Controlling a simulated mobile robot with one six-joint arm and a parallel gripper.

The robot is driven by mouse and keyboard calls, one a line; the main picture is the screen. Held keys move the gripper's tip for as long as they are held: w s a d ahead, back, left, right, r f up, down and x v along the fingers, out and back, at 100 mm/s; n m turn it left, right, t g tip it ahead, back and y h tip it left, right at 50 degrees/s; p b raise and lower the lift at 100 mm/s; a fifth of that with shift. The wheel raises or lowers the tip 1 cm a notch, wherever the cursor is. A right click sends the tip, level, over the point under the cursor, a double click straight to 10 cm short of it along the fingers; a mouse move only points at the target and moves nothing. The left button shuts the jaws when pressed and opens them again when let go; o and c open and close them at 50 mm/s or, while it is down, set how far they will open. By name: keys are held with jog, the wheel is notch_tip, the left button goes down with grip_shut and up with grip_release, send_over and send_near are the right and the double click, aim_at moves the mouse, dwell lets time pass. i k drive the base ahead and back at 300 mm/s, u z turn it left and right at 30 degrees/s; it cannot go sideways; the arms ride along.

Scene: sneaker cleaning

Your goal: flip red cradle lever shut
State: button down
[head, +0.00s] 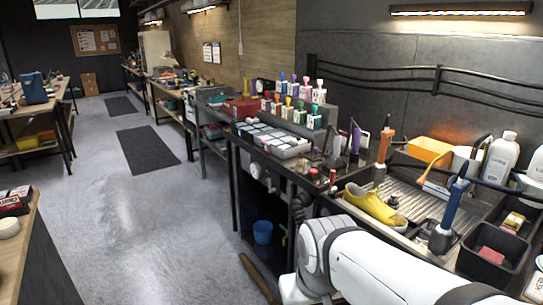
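A small upright red piece (332,177) stands at the front edge of the workbench, left of a yellow sneaker (375,205). It may be the red cradle lever, but it is too small to tell its shape or whether it is open or shut. The cradle itself cannot be made out clearly among the dark parts around it. My white arm reaches in from the bottom right, with its bend in front of the bench edge. I cannot make out my gripper in this view.
An orange-handled brush (384,150) and a blue-handled brush (452,208) stand upright near the sneaker. Colored bottles crowd the rack behind. A black bin (499,248) sits at the right. A blue bucket (263,232) is under the bench. The grey floor at left is open.

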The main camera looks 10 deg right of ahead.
aim_at(331, 189)
jog(key=z, duration=0.25)
jog(key=i, duration=1.35)
jog(key=z, duration=0.8)
jog(key=k, duration=0.8)
jog(key=z, duration=0.2)
jog(key=i, duration=0.85)
jog(key=u, duration=0.1)
